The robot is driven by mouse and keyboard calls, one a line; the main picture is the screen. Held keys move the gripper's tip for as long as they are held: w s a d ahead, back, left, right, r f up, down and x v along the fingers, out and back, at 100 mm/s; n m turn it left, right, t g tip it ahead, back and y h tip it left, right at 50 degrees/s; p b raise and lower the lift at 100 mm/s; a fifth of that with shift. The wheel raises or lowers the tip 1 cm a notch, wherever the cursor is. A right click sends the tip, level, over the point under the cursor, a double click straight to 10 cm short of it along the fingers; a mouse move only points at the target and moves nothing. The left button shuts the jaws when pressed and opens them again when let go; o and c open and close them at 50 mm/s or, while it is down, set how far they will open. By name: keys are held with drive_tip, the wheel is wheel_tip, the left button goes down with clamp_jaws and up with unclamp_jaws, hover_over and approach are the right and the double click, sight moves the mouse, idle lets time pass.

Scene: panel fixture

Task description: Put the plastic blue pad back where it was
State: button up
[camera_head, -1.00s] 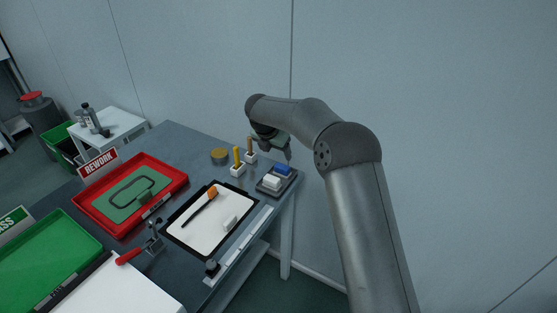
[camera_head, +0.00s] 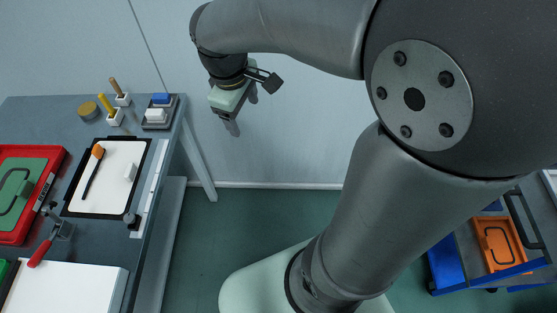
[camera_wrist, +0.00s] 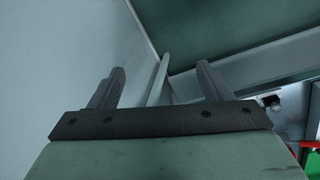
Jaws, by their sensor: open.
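The blue pad (camera_head: 161,99) sits in the back part of a small dark grey tray (camera_head: 174,113) at the table's far right corner, behind a white block (camera_head: 156,115). My gripper (camera_head: 231,126) is off the table's right side, in front of the wall and apart from the tray. In the wrist view my gripper's two fingers (camera_wrist: 160,88) stand wide apart with nothing between them. The pad does not show in the wrist view.
A black-rimmed white board (camera_head: 107,211) holds an orange-tipped tool (camera_head: 97,152) and a white block (camera_head: 130,172). Yellow and brown sticks stand in white holders (camera_head: 115,118) left of the tray. A red tray (camera_head: 55,160) lies further left. An orange-trayed blue cart (camera_head: 448,275) stands right.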

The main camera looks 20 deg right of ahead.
drive_tip(key=s+d+f+m, duration=0.1)
drive_tip(key=s+m, duration=0.3)
drive_tip(key=s, duration=0.2)
drive_tip(key=s+d+f+m+y, duration=0.1)
drive_tip(key=s+f+m, duration=0.1)
drive_tip(key=s+m, duration=0.2)
drive_tip(key=s, duration=0.3)
drive_tip(key=shift+d+f+g, duration=0.25)
drive_tip(key=shift+f+g, duration=0.05)
drive_tip(key=shift+s, duration=0.1)
